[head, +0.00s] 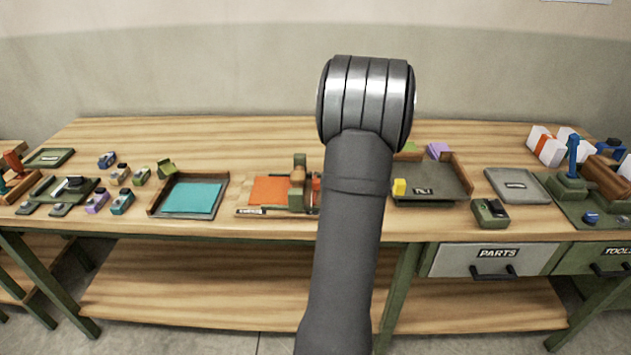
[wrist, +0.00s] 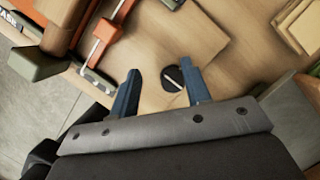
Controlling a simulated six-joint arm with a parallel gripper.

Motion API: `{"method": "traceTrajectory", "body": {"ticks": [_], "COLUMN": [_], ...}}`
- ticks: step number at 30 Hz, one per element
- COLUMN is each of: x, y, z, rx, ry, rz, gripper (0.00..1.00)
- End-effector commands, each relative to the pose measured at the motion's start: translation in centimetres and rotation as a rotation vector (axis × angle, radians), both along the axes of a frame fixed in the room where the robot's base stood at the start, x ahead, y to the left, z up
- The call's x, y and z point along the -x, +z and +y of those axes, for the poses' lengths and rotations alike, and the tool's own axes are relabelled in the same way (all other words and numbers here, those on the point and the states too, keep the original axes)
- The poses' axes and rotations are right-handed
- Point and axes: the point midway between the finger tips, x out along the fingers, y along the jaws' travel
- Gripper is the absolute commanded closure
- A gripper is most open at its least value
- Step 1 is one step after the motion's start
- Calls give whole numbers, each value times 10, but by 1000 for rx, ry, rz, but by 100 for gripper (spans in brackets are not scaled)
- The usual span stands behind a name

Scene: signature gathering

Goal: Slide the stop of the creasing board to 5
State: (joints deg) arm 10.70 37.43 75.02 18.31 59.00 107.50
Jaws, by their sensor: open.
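My gripper (wrist: 162,82) shows in the wrist view as two blue fingers, spread apart with nothing held between them. A round black piece with a white line (wrist: 172,78) lies between and beyond the fingertips, on or over a light wooden surface (wrist: 150,50). I cannot tell whether it is the stop. In the head view my arm hides the gripper and the bench behind it. A wooden fixture with an orange sheet (head: 268,190) and a green upright part (head: 299,168) stands left of my arm. I cannot tell for certain which piece is the creasing board, and no 5 is legible.
Orange and white parts (wrist: 102,38) and a green block (wrist: 36,64) are left of the fingers in the wrist view. Cream sheets (wrist: 300,25) lie at right. In the head view, a teal-sheet tray (head: 152,207) and a dark tray (head: 440,196) flank the arm.

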Motion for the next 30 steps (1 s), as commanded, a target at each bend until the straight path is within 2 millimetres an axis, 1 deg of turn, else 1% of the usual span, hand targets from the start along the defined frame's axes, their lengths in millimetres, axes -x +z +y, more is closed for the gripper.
{"method": "traceTrajectory", "body": {"ticks": [1, 2, 3, 5, 6, 9, 10, 12, 14, 17, 20, 23, 30], "x": [-6, -7, -8, -8, -7, -4, -2, 0, 2, 3, 3, 4, 4], "y": [21, 33, 49, 72, 87, 118, 125, 138, 143, 142, 129, 110, 56], "z": [17, 26, 36, 50, 58, 74, 77, 82, 84, 85, 85, 85, 85], "rx": [35, 60, 94, 144, 175, 241, 256, 282, 294, 301, 300, 299, 298], "ry": [98, 162, 243, 353, 415, 535, 562, 604, 625, 635, 635, 634, 633], "rz": [3, 12, 26, 48, 62, 95, 103, 119, 129, 135, 137, 138, 136], "gripper": [56, 56, 56, 56, 56, 56, 56, 56, 56, 56, 56, 56, 56]}}
